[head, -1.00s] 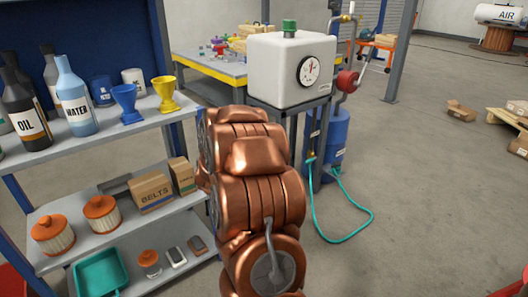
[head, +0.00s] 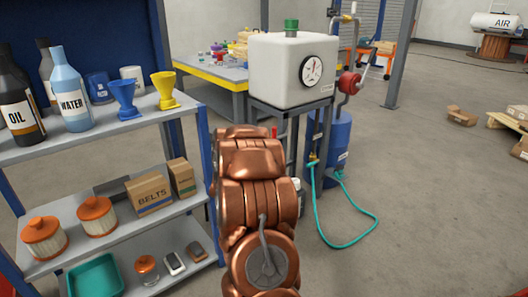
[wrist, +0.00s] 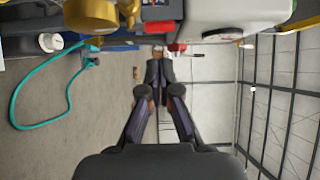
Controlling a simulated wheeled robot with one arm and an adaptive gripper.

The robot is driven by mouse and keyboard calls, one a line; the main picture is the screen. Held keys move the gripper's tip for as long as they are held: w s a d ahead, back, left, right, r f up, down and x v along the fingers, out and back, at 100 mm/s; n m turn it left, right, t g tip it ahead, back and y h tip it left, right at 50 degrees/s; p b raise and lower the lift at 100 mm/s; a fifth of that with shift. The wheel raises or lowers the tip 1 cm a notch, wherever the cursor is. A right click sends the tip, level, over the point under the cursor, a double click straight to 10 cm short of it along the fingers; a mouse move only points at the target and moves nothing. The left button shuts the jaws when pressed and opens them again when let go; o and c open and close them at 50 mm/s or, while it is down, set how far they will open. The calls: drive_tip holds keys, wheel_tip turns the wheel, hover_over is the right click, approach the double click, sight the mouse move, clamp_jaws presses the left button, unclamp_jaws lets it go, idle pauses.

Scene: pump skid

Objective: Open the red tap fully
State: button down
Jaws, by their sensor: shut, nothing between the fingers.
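The red tap is hard to make out. A small red piece (head: 274,132), perhaps its handle, shows beside the stand under the white tank (head: 268,75), just past my copper arm. In the wrist view a small red piece (wrist: 177,47) is just beyond and right of my gripper's fingertips (wrist: 158,58), below the white tank (wrist: 225,15). I cannot tell whether it is the same piece. My gripper is shut and empty, with no clear contact. In the head view my arm hides the gripper.
A shelf (head: 115,130) with bottles, funnels and boxes stands close on the left. A blue drum (head: 340,135) with a teal hose (head: 375,215) is right of the stand. A yellow-edged workbench (head: 215,73) is behind. Floor on the right is mostly clear.

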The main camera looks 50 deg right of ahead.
sight(274, 134)
drive_tip(key=b+x, duration=0.3)
drive_tip(key=x, duration=0.9)
drive_tip(key=shift+d+f+b, duration=0.1)
drive_tip(key=shift+d+b, duration=0.05)
drive_tip(key=shift+b, duration=0.25)
drive_tip(key=shift+w, duration=0.1)
drive_tip(key=shift+d+y+p, duration=0.1)
drive_tip(key=shift+y+p, duration=0.2)
drive_tip(key=shift+p, duration=0.25)
